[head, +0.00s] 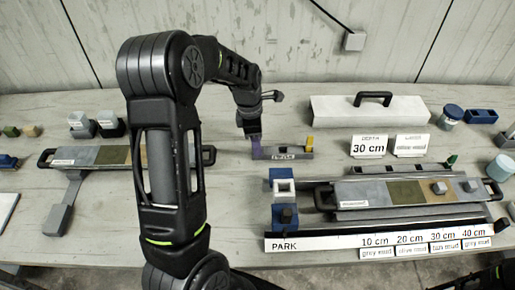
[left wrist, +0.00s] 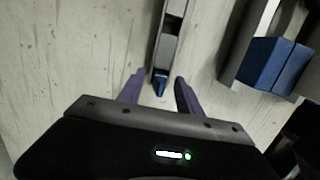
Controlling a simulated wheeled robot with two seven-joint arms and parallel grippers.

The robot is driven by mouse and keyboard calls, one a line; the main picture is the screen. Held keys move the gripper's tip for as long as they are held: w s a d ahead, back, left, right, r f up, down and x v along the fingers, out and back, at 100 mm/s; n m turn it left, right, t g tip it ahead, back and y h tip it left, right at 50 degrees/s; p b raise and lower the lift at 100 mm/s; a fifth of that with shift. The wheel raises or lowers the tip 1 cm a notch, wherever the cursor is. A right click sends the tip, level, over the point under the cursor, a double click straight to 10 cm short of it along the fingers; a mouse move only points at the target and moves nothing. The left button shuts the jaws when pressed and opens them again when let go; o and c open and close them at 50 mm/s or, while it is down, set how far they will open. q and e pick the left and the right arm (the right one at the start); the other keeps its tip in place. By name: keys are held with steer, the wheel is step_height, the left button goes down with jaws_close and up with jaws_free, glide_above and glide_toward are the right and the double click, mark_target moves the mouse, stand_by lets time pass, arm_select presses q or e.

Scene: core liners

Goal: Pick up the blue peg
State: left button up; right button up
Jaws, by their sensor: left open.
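The blue peg (left wrist: 161,82) shows in the left wrist view, at the near end of a narrow grey holder (left wrist: 170,40). My left gripper (left wrist: 158,88) is open, with one purple finger on each side of the peg's near end; I see no contact. In the head view my left gripper (head: 254,143) points down at the left end of the labelled holder (head: 284,153). The blue peg is hidden there behind the gripper. A yellow peg (head: 309,142) stands at the holder's right end. My right gripper is not in view.
A blue block (left wrist: 265,62) lies to the right in the left wrist view. In the head view, a white case (head: 365,112) stands behind, a PARK rail (head: 340,245) in front right, and a long tray (head: 95,156) at left. Bare table lies around the labelled holder.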

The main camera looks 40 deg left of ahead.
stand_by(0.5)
arm_select(q)
jaws_close()
stand_by(0.4)
